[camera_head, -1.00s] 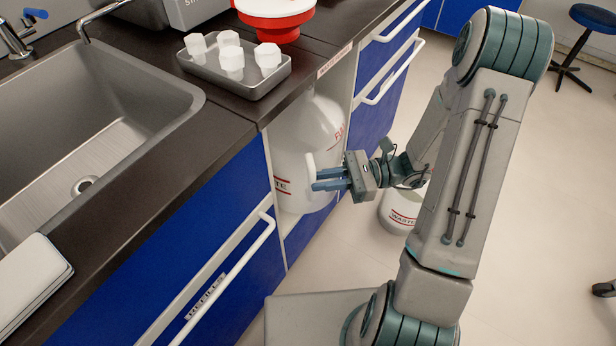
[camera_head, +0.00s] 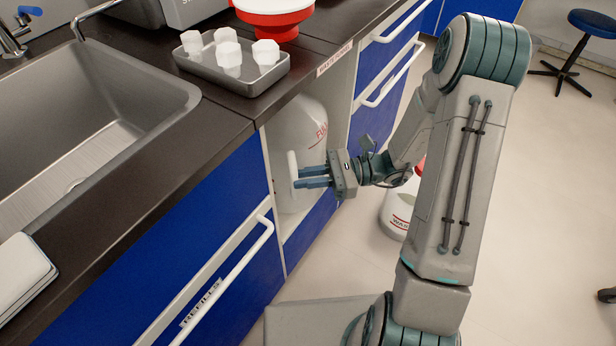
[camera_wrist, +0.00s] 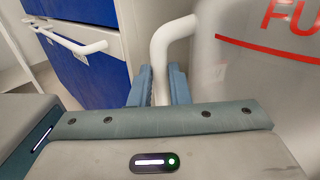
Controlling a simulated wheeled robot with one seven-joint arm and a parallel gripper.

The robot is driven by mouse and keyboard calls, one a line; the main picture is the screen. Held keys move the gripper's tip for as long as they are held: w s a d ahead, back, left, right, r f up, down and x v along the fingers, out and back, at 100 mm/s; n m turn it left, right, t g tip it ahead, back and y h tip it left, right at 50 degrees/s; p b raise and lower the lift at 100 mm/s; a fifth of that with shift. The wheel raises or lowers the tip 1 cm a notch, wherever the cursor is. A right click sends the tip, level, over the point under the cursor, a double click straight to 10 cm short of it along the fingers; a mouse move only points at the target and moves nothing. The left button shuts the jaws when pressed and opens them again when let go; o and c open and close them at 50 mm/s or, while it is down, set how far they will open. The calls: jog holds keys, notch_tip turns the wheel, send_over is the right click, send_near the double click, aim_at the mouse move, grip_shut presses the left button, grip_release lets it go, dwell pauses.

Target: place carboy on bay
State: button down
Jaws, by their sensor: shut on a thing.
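The white carboy (camera_head: 303,128) with red lettering stands upright inside the open bay (camera_head: 324,205) under the counter. Its upper part is hidden by the countertop. My gripper (camera_head: 306,178) is shut on the carboy's white side handle, reaching in from the right. In the wrist view the blue fingers of my gripper (camera_wrist: 160,85) sit on both sides of the handle, with the carboy's body (camera_wrist: 262,72) to the right. I cannot tell whether the carboy's base touches the bay floor.
A second white container (camera_head: 398,212) with a red top stands on the floor behind my arm. Blue drawers (camera_head: 376,125) with white handles flank the bay. A tray (camera_head: 232,78) of white cups and a red-rimmed funnel (camera_head: 274,20) sit on the counter above.

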jog(key=shift+f, duration=0.1)
jog(key=c, duration=1.4)
grip_release()
jog(key=shift+o, duration=0.2)
jog(key=d+p, duration=0.4)
jog(key=d, duration=0.8)
jog(key=s+r+n+t+h, duration=0.2)
jog(key=s+r+n+h, duration=0.9)
jog(key=n+h, duration=0.6)
jog(key=shift+s+a+r+t+h, duration=0.2)
jog(key=shift+a+r+t+h, duration=0.2)
jog(key=shift+h, duration=0.1)
